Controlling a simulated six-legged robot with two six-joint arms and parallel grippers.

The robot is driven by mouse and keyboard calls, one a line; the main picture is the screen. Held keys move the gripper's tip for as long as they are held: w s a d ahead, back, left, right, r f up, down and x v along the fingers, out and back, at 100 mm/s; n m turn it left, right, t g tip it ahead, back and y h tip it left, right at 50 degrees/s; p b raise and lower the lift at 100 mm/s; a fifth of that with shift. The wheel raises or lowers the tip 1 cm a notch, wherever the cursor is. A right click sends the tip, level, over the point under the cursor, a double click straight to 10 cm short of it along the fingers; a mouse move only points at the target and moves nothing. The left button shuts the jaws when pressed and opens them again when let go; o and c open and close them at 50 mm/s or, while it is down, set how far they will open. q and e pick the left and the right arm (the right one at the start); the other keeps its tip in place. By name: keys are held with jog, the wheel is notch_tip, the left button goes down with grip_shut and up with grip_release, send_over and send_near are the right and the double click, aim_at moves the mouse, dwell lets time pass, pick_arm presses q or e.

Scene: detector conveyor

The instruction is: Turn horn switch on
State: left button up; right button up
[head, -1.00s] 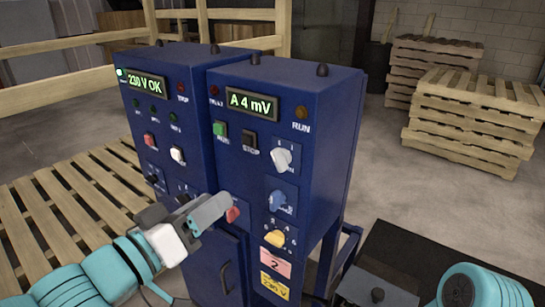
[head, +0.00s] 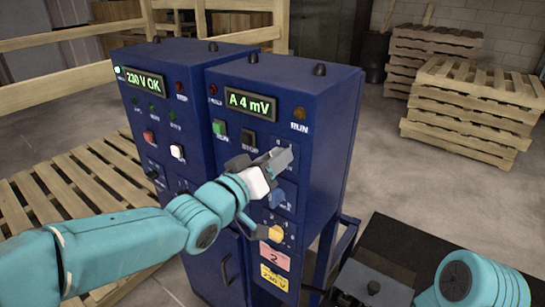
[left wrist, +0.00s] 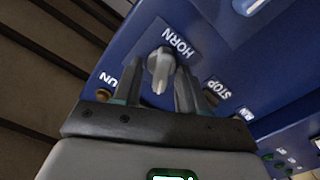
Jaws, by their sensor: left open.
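The horn switch (left wrist: 160,74) is a pale grey knob on a blue plate marked HORN, seen in the left wrist view. My left gripper (left wrist: 159,84) is open, with one dark finger on each side of the knob; I cannot tell whether they touch it. In the head view my left gripper (head: 270,168) is at the upper front of the right blue cabinet (head: 325,140) and hides the horn switch. My right gripper is out of view.
Below are a blue knob (head: 277,198) and a yellow knob (head: 276,232). A green button (head: 219,127) and a black STOP button (head: 249,138) sit just above and left. A second cabinet (head: 165,105) adjoins on the left. Pallets (head: 465,110) stand behind right.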

pick_arm(q)
jog(key=shift+w, duration=0.1)
jog(key=shift+a, duration=0.1)
jog(key=shift+c, duration=0.9)
jog(key=c, duration=0.5)
jog(key=shift+f, duration=0.1)
jog(key=shift+d+m+b, duration=0.15)
jog(key=shift+m+b, duration=2.15)
jog(key=shift+m, duration=0.65)
jog(key=shift+d+m+b, duration=0.1)
jog(key=shift+m+b, duration=2.15)
jog(key=shift+m, duration=0.7)
